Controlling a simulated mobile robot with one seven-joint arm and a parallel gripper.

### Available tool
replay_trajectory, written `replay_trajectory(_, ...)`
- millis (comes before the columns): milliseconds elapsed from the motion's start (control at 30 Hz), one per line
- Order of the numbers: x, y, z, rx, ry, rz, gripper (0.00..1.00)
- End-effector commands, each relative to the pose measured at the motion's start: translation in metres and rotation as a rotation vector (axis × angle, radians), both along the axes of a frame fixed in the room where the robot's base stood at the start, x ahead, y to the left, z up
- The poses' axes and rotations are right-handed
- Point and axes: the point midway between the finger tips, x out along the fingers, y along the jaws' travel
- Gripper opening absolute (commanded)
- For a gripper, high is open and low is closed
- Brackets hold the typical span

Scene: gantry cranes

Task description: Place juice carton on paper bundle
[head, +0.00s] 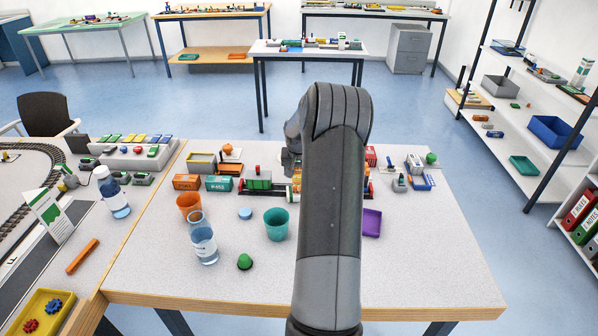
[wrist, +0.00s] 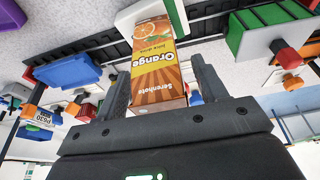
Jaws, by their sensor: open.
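In the head view my arm hides the gripper and I cannot make out the carton. I cannot pick out the paper bundle for certain in either view.
A green container (head: 258,181) stands left of my arm, with an orange cup (head: 189,206), a teal cup (head: 276,224) and a clear glass (head: 203,243) nearby. A purple tray (head: 372,222) lies right of my arm. The table's front right is clear.

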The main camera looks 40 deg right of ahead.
Motion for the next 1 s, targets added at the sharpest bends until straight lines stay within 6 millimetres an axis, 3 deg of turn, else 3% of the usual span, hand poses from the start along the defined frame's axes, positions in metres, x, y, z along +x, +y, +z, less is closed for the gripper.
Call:
replay_trajectory(167, -0.001, 0.001, 0.011, -0.002, -0.002, 0.0, 0.65)
replay_trajectory(700, -0.022, 0.022, 0.107, -0.002, -0.002, 0.0, 0.65)
replay_trajectory(1000, -0.025, 0.029, 0.121, -0.002, 0.0, 0.005, 0.65)
